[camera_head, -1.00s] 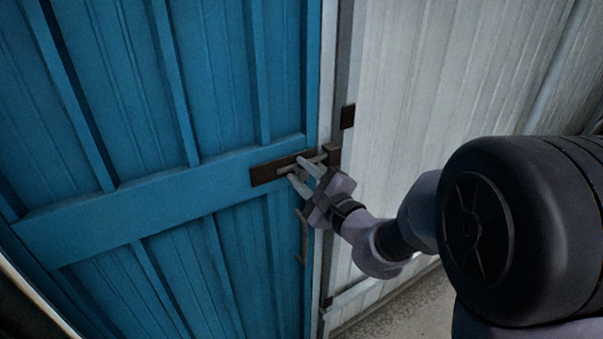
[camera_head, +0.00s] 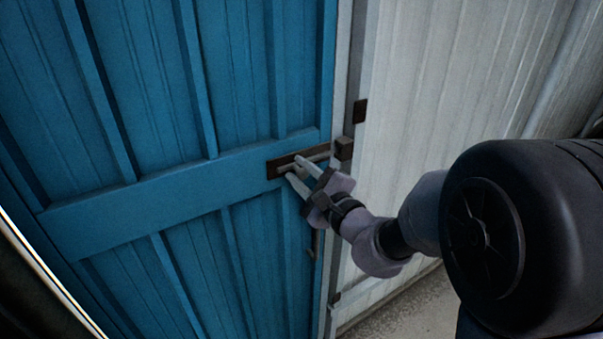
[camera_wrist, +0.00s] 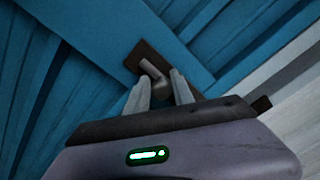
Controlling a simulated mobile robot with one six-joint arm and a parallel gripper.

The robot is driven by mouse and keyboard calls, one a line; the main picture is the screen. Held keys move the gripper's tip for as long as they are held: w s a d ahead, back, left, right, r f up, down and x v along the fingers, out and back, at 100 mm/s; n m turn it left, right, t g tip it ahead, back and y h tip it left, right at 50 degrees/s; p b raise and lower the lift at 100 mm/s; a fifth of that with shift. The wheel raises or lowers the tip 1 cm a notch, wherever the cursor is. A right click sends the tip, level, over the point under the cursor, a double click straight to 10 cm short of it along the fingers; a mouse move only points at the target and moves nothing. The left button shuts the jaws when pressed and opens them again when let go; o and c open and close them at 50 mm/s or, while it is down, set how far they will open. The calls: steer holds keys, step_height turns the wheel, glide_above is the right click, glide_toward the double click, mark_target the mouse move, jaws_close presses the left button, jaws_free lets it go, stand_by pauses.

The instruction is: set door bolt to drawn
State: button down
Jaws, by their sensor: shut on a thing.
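The door bolt (camera_head: 318,157) is a thin metal bar on a dark brown plate (camera_head: 273,169), fixed to the cross rail of the blue door (camera_head: 130,213). A dark keeper block (camera_head: 344,149) sits on the frame just right of the plate. I cannot clearly tell whether the bar's right end is clear of it. My gripper (camera_head: 292,168) is shut on the bolt's handle near the plate's left part. In the wrist view, the bolt handle (camera_wrist: 155,72) stands up between my two pale fingers (camera_wrist: 159,82); its lower end is hidden.
A white corrugated wall (camera_head: 440,90) stands right of the pale door frame (camera_head: 343,75). A dark fitting (camera_head: 360,111) is on the frame above the keeper. A dark pull handle (camera_head: 316,245) hangs on the door below the bolt. Grey floor (camera_head: 400,305) shows at the lower right.

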steer(key=c, duration=1.3)
jaws_free()
steer(key=shift+a+f, duration=0.1)
steer(key=shift+a, duration=0.1)
steer(key=shift+o, duration=0.2)
steer(key=shift+d, duration=0.1)
steer(key=shift+s+d, duration=0.1)
steer(key=b+v, duration=0.9)
steer(key=v, duration=0.8)
steer(key=shift+s, duration=0.1)
